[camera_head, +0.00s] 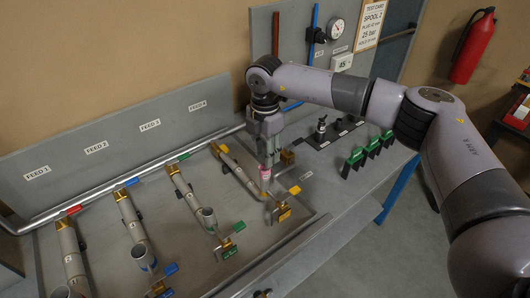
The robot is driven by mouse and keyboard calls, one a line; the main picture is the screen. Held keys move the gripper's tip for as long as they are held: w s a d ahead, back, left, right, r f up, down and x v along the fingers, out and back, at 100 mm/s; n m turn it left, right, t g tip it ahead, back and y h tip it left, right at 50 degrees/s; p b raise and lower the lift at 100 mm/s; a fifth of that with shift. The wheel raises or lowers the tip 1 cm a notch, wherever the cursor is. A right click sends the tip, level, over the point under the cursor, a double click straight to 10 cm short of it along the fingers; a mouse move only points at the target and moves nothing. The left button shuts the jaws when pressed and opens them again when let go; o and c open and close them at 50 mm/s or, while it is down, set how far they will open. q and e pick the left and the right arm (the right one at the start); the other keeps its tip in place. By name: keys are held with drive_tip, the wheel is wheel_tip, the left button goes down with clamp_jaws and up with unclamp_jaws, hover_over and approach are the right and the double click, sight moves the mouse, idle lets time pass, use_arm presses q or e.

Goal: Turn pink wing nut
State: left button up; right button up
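A small pink piece (265,172), which looks like the pink wing nut, shows right at the fingertips of my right gripper (267,164). It sits over the front end of the pipe under FEED 4 (240,170). My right gripper points straight down onto it, and the fingers hide part of it. The fingers look close together, but I cannot tell whether they are shut on the pink piece or only beside it. My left gripper is not in view.
Parallel feed pipes, one with a green-handled valve (229,250), stand to the left. A back panel carries a gauge (336,28). A red extinguisher (473,48) hangs on the wall.

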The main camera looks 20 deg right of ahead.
drive_tip(key=shift+f+p, duration=0.35)
drive_tip(key=shift+f, duration=1.25)
clamp_jaws()
